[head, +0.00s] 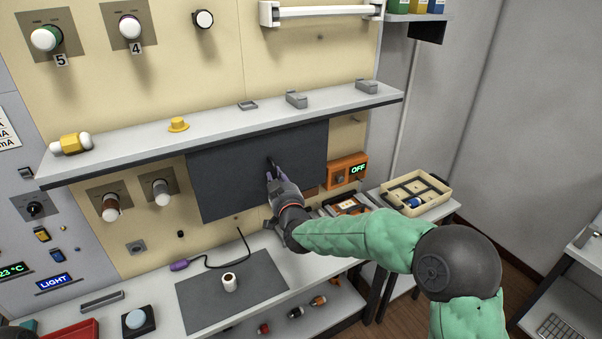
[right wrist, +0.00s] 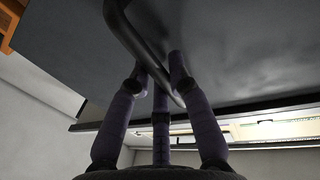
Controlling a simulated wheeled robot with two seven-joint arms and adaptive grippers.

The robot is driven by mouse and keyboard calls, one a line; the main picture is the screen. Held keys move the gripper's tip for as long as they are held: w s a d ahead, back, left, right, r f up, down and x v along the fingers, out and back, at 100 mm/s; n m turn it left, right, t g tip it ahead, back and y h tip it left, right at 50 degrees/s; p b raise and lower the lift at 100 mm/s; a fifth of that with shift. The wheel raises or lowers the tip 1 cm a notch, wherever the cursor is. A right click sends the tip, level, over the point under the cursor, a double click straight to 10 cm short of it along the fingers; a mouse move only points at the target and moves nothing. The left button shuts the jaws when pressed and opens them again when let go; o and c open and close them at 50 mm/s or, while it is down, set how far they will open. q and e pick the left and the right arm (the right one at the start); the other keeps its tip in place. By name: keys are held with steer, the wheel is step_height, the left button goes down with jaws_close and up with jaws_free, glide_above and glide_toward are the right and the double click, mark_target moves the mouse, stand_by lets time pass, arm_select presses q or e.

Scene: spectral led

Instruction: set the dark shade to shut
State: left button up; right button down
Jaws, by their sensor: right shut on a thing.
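The dark shade (head: 228,184) is a flat dark grey panel hanging below the long shelf on the cream wall. It also fills much of the right wrist view (right wrist: 235,45). My right gripper (head: 271,172) is at the shade's face, right of its middle. In the right wrist view, its purple fingers (right wrist: 160,78) are closed around a curved dark handle (right wrist: 124,28) on the shade. Whatever lies behind the shade is hidden. My left gripper is not in view.
The grey shelf (head: 225,122) above holds a yellow hat-shaped piece (head: 178,125) and small grey parts. An orange box reading OFF (head: 346,170) is right of the shade. Below, a dark mat (head: 205,300) on the bench carries a white roll (head: 230,282).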

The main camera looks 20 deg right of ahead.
steer(key=s+a+p, duration=0.2)
steer(key=a+p, duration=0.3)
steer(key=a, duration=2.4)
steer(key=shift+s, duration=0.2)
steer(key=shift+a, duration=0.1)
steer(key=c, duration=1.3)
jaws_free()
steer(key=shift+o, duration=0.9)
steer(key=shift+a, duration=0.15)
steer(key=s+a, duration=0.1)
steer(key=s, duration=1)
steer(key=shift+s, duration=0.4)
steer(key=shift+a+f, duration=0.1)
